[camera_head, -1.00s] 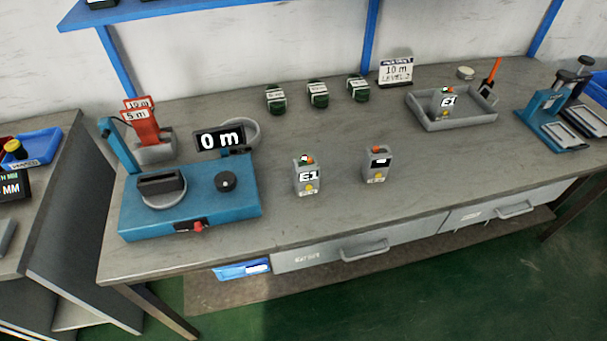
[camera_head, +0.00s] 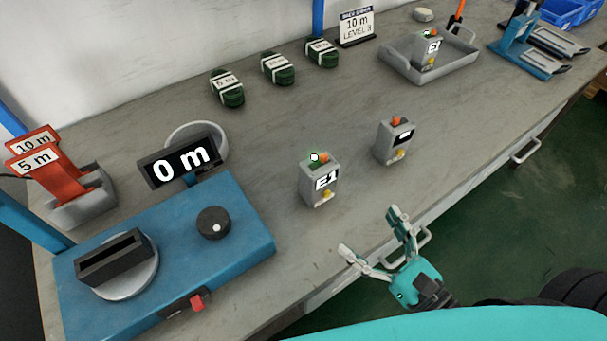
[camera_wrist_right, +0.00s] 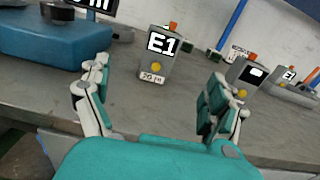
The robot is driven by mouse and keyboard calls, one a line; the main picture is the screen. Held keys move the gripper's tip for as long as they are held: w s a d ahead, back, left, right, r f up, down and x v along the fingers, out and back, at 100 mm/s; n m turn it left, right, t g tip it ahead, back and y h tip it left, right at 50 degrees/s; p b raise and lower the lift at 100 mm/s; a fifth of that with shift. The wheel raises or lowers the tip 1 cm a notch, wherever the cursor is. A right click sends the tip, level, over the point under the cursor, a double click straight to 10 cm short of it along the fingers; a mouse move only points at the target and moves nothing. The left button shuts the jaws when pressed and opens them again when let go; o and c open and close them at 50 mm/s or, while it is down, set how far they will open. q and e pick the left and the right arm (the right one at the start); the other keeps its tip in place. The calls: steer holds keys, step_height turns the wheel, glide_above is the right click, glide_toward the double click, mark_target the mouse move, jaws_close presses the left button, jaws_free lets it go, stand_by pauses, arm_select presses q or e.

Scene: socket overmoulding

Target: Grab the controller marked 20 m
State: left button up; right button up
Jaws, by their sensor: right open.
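A grey controller (camera_head: 319,182) showing "E1" on a dark screen, with a yellow button and green and orange parts on top, stands upright on the bench. In the right wrist view its lower label reads "20 m" (camera_wrist_right: 153,77). A second grey controller (camera_head: 394,142) stands to its right with a blank-looking screen; its label is not legible. A third controller (camera_head: 427,50), also showing "E1", stands in a grey tray (camera_head: 452,67). My right gripper (camera_head: 372,231) is open and empty at the bench's front edge, apart from the 20 m controller, which appears between its fingers in the wrist view. My left gripper is not in view.
A blue tester (camera_head: 240,245) with a "0 m" display (camera_head: 181,163) stands left. Red tags (camera_head: 40,160) sit in a holder behind it. Bench around the controllers is clear.

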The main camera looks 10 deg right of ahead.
steer(key=p, duration=0.3)
glide_toward(326, 183)
steer(key=shift+w+a+r, duration=0.3)
steer(key=shift+w+r, duration=0.2)
steer(key=shift+w, duration=0.15)
steer(key=p+x, duration=0.1)
steer(key=x, duration=0.3)
steer(key=shift+w+a+f, duration=0.1)
steer(key=shift+w+f, duration=0.05)
steer(key=shift+w, duration=0.25)
steer(key=shift+w+a+f+p, duration=0.2)
steer(key=shift+w+p, duration=0.15)
steer(key=shift+w, duration=0.15)
steer(key=shift+w+a, duration=0.1)
steer(key=shift+w, duration=0.2)
steer(key=p+x, duration=0.1)
steer(key=x, duration=0.2)
steer(key=shift+w+a+p, duration=0.1)
steer(key=shift+w+p, duration=0.25)
steer(key=shift+w+a+f, duration=0.2)
steer(key=shift+w, duration=0.25)
steer(key=c, duration=0.4)
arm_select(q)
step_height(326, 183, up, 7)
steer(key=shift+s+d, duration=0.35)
arm_select(e)
steer(key=c, duration=0.9)
